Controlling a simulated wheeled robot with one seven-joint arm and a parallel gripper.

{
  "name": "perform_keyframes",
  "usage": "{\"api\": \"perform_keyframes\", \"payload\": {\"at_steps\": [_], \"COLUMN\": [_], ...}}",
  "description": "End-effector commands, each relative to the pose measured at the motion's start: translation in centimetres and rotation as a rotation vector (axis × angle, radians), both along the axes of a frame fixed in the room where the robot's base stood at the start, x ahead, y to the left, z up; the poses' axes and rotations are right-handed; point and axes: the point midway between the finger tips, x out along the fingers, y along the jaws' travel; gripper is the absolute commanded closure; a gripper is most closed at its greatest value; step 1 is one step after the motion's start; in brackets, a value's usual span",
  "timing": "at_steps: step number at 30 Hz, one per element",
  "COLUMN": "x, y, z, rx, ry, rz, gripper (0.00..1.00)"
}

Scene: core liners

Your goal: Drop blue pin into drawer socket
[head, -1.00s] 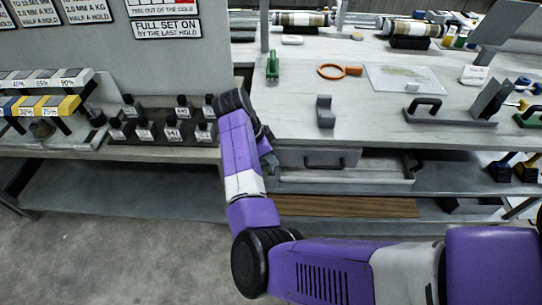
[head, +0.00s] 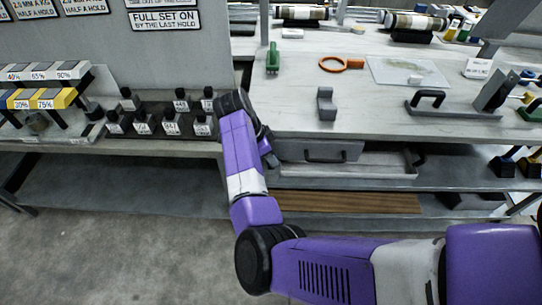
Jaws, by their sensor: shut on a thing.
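My purple and white arm reaches in from the lower right, bends at a dark joint and rises to a black wrist joint at the bench's left corner. My gripper's jaws are hidden; only a dark and purple part past the wrist shows beside the forearm. I see no blue pin. Under the bench top, a grey drawer front (head: 318,151) with a dark handle faces me, just right of my wrist. A shallow pale tray (head: 345,172) sits below and to its right, holding a small grey block (head: 415,161). I cannot make out a socket.
The bench top (head: 380,118) carries a grey bracket (head: 326,104), a green clamp (head: 272,58), an orange ring (head: 335,64) and a black-handled tool (head: 427,101). Several labelled black-capped bottles (head: 171,124) stand on the left bench. Open floor (head: 130,250) lies in front.

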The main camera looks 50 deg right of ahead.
Motion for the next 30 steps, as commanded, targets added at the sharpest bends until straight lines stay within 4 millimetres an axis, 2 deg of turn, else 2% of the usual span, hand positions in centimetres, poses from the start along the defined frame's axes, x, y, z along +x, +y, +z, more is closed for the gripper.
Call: {"api": "perform_keyframes", "payload": {"at_steps": [7,8,11,12,22,30], "x": [0.0,0.0,0.0,0.0,0.2,1.0], "y": [0.0,0.0,0.0,0.0,0.1,1.5], "z": [0.0,0.0,0.0,0.0,0.5,4.2], "rx": [0.0,0.0,0.0,0.0,-0.001,-0.002], "ry": [0.0,0.0,0.0,0.0,-0.002,-0.003], "rz": [0.0,0.0,0.0,0.0,0.001,0.0], "gripper": [1.0,0.8,0.61,0.59,0.59,0.59]}}
